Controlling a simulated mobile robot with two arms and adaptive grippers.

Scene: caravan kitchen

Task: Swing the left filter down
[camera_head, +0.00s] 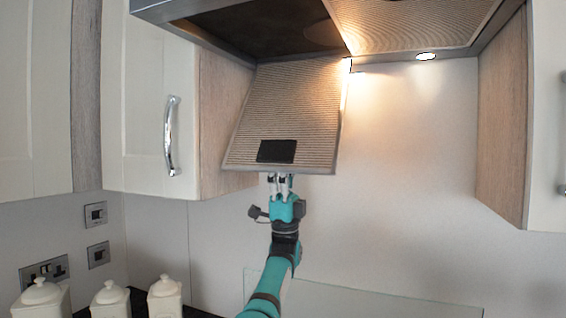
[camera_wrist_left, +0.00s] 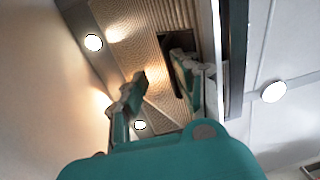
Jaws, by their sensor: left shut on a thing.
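The left filter (camera_head: 290,105), a ribbed metal panel, hangs down steeply from the underside of the hood. Its upper edge is at the hood and its lower edge is free. A black rectangular latch (camera_head: 276,151) sits near that lower edge; a dark patch also shows in the left wrist view (camera_wrist_left: 182,42). My left gripper (camera_head: 280,178) is at the lower edge, just under the latch, and is shut on the filter. In the left wrist view its fingers (camera_wrist_left: 158,82) rise toward the ribbed panel; the exact contact is hard to see. My right gripper is out of view.
The right filter (camera_head: 410,22) lies flat in the hood beside a lit lamp (camera_head: 426,56). A cupboard with a chrome handle (camera_head: 170,135) is close on the left, another (camera_head: 546,130) on the right. White canisters (camera_head: 109,298) stand below left. The wall area right of my arm is clear.

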